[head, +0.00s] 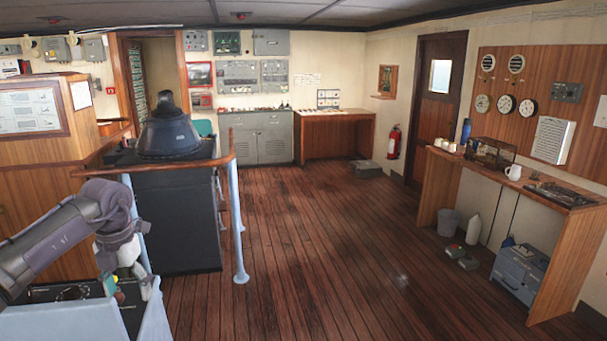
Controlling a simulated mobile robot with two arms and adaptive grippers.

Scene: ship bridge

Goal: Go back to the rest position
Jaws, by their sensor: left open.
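My left arm comes in from the left edge and bends down at a grey-purple joint. My left gripper (128,284) hangs below that joint, pointing down, at the lower left. Its fingers are apart. It is in front of or over a pale blue-grey open-topped container (75,325), and I cannot tell whether it touches anything there. A small green item shows beside the fingers, too small to name. My right gripper is not in view.
A railing (236,220) and dark console (180,225) stand just beyond the left gripper. A wooden side table (570,200) with a mug (513,172) lines the right wall. The middle wooden floor (320,250) is clear.

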